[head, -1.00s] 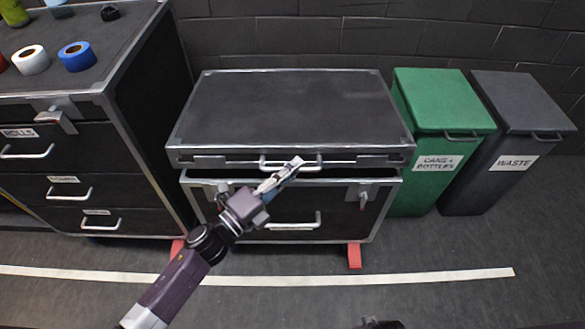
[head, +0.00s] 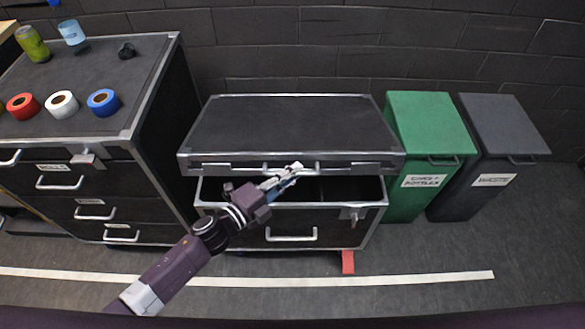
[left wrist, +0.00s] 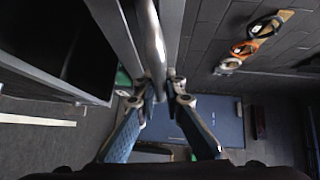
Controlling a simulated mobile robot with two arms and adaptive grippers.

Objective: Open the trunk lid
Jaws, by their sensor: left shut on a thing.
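The black trunk with metal edging stands in the middle of the head view, its body (head: 330,232) below and its lid (head: 290,128) above. The lid is raised somewhat, with a dark gap showing the inside at the front. My left gripper (head: 292,172) is at the lid's front handle (head: 310,168). In the left wrist view the two fingers (left wrist: 163,95) are shut on the silver handle bar (left wrist: 152,40), and the trunk's dark opening (left wrist: 65,40) shows at upper left. My right gripper is not in view.
A drawer cabinet (head: 150,130) stands left of the trunk, with tape rolls, a can and a cup on top. A green bin (head: 425,125) and a grey bin (head: 500,130) stand to the right. A brick wall (head: 330,50) is behind. The floor in front is clear.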

